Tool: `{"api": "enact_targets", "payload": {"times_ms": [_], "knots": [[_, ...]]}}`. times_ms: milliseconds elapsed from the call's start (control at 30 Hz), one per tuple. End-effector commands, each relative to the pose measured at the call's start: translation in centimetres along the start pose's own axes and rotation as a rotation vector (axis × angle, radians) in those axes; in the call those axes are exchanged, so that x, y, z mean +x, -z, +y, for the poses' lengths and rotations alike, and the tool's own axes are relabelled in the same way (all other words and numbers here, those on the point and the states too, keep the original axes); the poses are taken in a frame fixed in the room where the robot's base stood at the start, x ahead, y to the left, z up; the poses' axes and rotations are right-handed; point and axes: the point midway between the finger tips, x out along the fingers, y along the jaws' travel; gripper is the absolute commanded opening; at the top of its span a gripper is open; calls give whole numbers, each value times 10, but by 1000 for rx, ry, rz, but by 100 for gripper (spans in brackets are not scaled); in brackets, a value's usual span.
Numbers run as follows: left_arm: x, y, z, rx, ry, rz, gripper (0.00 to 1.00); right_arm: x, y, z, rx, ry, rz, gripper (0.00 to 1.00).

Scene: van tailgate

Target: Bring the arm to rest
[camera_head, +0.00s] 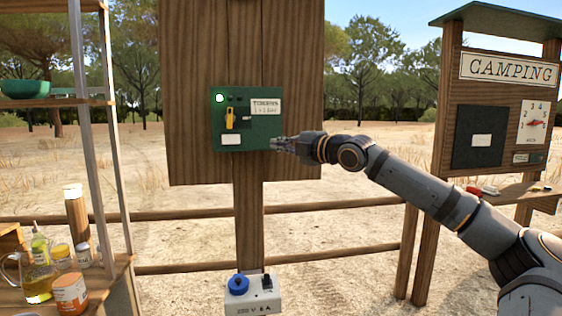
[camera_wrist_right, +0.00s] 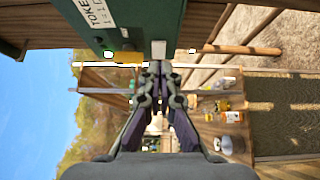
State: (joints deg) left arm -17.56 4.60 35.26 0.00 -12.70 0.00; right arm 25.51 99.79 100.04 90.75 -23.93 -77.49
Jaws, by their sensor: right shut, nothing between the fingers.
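My right gripper (camera_head: 281,145) is shut and empty, in front of the lower right part of a green token box (camera_head: 259,133) on a wooden board. In the right wrist view my gripper's fingers (camera_wrist_right: 160,70) are together, and the token box (camera_wrist_right: 135,25) is at the top with its label. I cannot tell whether the gripper touches the box. My right arm reaches in from the lower right. My left gripper is not in view.
A shelf (camera_head: 95,296) at left holds a jug (camera_head: 38,285), an orange-labelled jar (camera_head: 70,293) and a green bowl (camera_head: 25,88). A socket box (camera_head: 254,297) with a blue plug is on the post below. A camping board (camera_head: 500,110) with a ledge stands at right, behind my arm.

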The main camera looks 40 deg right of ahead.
Motion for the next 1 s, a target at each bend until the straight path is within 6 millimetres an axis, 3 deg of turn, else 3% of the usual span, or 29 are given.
{"api": "enact_targets", "payload": {"times_ms": [633,733,867,967,1000], "knots": [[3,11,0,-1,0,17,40,-2,-1,1,-1,0,1,0],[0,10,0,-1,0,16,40,3,-12,-7,35,2,-13,0],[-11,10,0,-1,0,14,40,25,-64,-58,196,22,-92,0],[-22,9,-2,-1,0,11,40,40,-113,-132,360,54,-190,0],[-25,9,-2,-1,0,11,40,43,-129,-165,420,72,-231,0]]}}
